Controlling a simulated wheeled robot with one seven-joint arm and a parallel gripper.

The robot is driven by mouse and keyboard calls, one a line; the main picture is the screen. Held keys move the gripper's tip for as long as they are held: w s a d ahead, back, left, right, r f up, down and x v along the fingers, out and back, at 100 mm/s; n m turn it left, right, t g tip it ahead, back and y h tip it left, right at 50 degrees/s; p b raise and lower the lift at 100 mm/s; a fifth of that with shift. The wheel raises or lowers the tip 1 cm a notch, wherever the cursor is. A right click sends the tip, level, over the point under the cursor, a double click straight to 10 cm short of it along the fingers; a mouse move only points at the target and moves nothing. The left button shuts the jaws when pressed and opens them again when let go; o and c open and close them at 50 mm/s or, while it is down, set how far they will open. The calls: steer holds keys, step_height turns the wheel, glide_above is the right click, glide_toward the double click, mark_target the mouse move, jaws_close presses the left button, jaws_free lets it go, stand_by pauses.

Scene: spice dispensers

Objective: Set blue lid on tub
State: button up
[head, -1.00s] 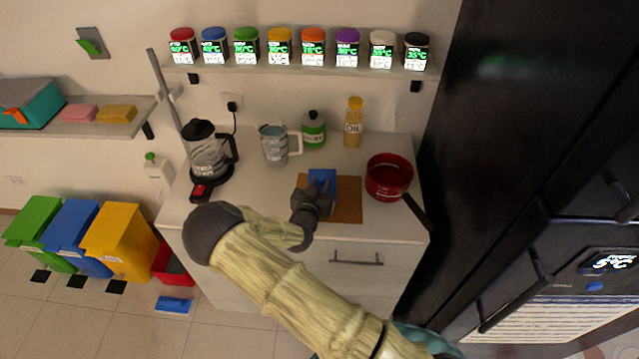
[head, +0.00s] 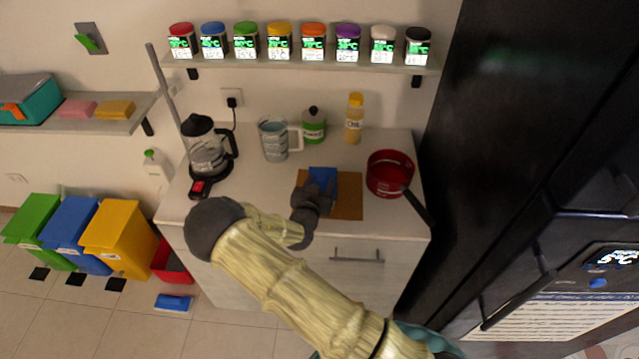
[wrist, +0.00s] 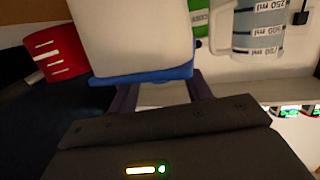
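The blue lid (head: 322,178) lies over the brown board, beside the dark fingers of my gripper (head: 317,189). In the wrist view, which looks upside down, the white tub (wrist: 130,35) shows large with the blue lid (wrist: 145,75) flat along its rim, apparently touching it. The fingers (wrist: 163,97) are spread apart close to the lid's top side, with a pale empty gap between them. The finger ends are partly hidden by the lid. The tub's white body does not show in the head view.
A brown board (head: 347,197) lies on the counter. Near it are a red pot (head: 388,172) to the right, and a measuring jug (head: 273,140), a green-labelled jar (head: 313,127) and an oil bottle (head: 354,120) behind. A kettle (head: 206,148) stands left.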

steer(key=shift+r+p, duration=0.8)
steer(key=shift+p, duration=0.15)
steer(key=b+v, duration=0.3)
steer(key=v, duration=0.9)
steer(key=shift+f+b, duration=0.25)
steer(key=shift+b, duration=0.15)
steer(key=shift+d, duration=0.1)
